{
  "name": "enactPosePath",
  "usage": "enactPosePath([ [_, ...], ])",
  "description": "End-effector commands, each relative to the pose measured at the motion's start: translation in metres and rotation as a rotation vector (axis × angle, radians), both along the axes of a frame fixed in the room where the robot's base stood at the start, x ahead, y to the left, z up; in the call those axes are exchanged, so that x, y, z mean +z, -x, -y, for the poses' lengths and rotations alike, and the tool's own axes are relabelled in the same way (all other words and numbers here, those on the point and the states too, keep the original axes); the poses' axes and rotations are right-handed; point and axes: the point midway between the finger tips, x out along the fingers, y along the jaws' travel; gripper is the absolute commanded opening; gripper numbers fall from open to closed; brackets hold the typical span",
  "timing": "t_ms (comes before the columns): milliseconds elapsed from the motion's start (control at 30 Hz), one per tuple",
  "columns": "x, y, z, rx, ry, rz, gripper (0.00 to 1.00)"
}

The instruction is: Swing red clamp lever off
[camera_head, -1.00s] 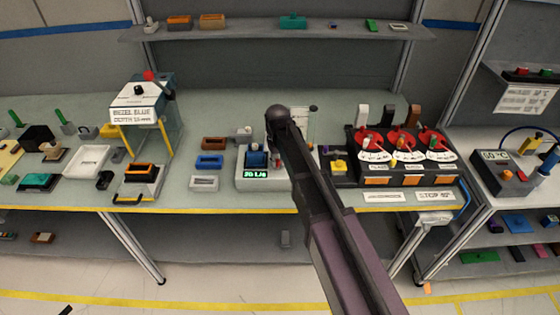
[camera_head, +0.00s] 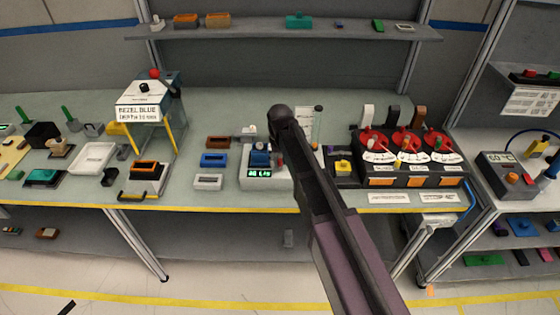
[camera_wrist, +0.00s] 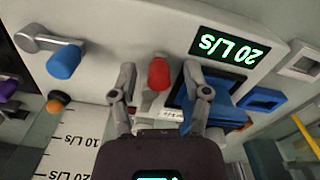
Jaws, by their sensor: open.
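The red clamp lever (camera_wrist: 158,73) shows its rounded red end between my two fingertips in the wrist view. It stands on the pale test unit (camera_wrist: 110,40), which has a green-lit display (camera_wrist: 230,47) reading 20 L/s. My gripper (camera_wrist: 157,78) is open, with one finger on each side of the lever and gaps visible. A blue part (camera_wrist: 205,92) sits beside and partly behind the right finger. In the head view, the test unit (camera_head: 268,183) stands at the bench front, and my arm hides the gripper and part of the unit.
A blue-tipped lever (camera_wrist: 65,62) and an orange ball (camera_wrist: 58,100) by a printed flow scale (camera_wrist: 75,145) lie left in the wrist view. In the head view, coloured frames (camera_head: 213,160) stand left of the unit and a red-dial module (camera_head: 408,155) stands right.

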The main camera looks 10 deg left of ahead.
Motion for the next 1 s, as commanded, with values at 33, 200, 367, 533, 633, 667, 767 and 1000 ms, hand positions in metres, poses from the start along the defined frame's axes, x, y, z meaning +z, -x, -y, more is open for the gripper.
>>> enactPosePath([
  [33,0.0,0.0,0.0,0.0,0.0,0.0,0.61],
  [200,0.0,0.0,0.0,0.0,0.0,0.0,0.61],
  [367,0.0,0.0,0.001,0.007,0.0,0.0,0.61],
  [533,0.0,-0.001,0.002,0.039,0.0,0.0,0.61],
  [633,0.0,-0.001,0.004,0.075,0.0,0.0,0.61],
  [667,0.0,-0.002,0.005,0.088,0.0,0.0,0.61],
  [767,0.0,-0.002,0.007,0.138,0.001,0.001,0.61],
  [1000,0.0,-0.005,0.013,0.283,0.001,0.001,0.61],
])
